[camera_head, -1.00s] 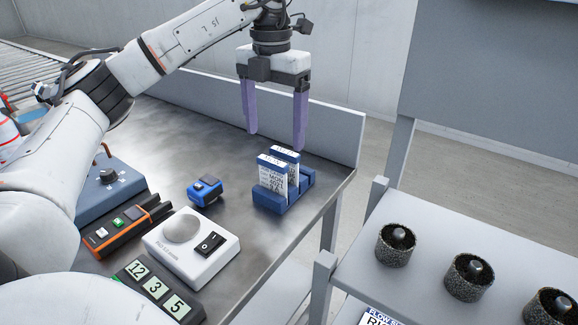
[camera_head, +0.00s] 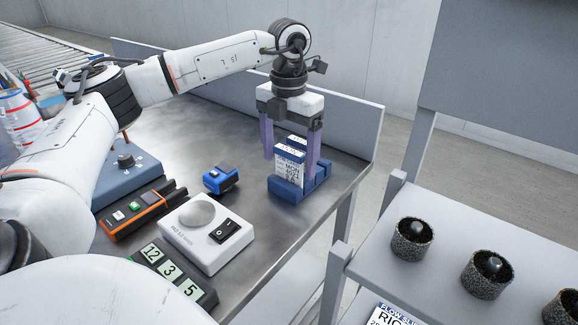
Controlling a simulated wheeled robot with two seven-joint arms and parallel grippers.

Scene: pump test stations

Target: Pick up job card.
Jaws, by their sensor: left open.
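The job cards are white printed cards standing upright in a blue holder (camera_head: 287,193) near the table's right edge. The front job card (camera_head: 289,168) shows its printed face; another card (camera_head: 297,143) stands behind it, mostly hidden. My left gripper (camera_head: 290,164) points down over the holder, open, with its purple fingers on either side of the cards. The right finger passes close to the cards' right edge; I cannot tell whether it touches. My right gripper is not in view.
A small blue device (camera_head: 221,179), a white box with a round knob and switch (camera_head: 206,233), an orange-black instrument (camera_head: 143,211) and a number display (camera_head: 173,273) sit left of the holder. A grey rack (camera_head: 448,225) with dark round parts stands at right. A low wall (camera_head: 350,125) backs the table.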

